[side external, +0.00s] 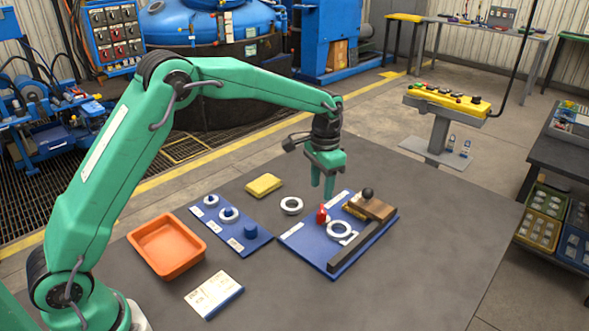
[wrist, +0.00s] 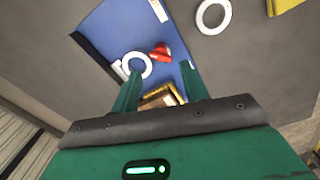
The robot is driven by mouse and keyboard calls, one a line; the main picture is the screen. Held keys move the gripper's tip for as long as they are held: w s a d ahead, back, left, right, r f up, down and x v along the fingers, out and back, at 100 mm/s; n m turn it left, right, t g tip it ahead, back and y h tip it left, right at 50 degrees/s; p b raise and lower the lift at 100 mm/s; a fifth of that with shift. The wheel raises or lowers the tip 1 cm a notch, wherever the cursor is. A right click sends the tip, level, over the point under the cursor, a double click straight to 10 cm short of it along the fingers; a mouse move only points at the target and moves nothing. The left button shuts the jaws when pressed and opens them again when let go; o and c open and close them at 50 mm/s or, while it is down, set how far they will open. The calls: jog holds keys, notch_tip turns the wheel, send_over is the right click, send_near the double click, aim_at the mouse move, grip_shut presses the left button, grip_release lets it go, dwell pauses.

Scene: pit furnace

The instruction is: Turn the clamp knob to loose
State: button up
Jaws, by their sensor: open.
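A blue board (side external: 305,240) lies on the grey table. It carries a small upright red piece (side external: 322,215), a white ring (side external: 339,230), and a wooden block (side external: 377,209) with a round black knob (side external: 367,193) on top. I cannot tell for certain which part is the clamp knob. My gripper (side external: 323,188) points down, open and empty, above the far side of the board, apart from everything. In the wrist view the red piece (wrist: 160,53) and the ring (wrist: 138,65) lie between and beyond my fingers (wrist: 160,72). The wooden block is partly hidden there.
A dark bar (side external: 352,247) edges the board's right side. A loose white ring (side external: 291,205) and a yellow block (side external: 264,184) lie behind it. A second blue board (side external: 232,239), an orange tray (side external: 165,245) and a white card (side external: 214,294) are left. The table's front right is clear.

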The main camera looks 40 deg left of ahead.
notch_tip(320, 180, up, 8)
dwell(0.6)
jog(key=shift+f, duration=0.15)
jog(key=m, duration=0.6)
send_over(322, 209)
notch_tip(322, 209, down, 6)
jog(key=shift+f, duration=0.1)
jog(key=shift+f+m, duration=0.95)
jog(key=shift+m, duration=0.45)
jog(key=shift+f, duration=0.15)
jog(key=shift+f, duration=3.75)
jog(key=c, duration=0.7)
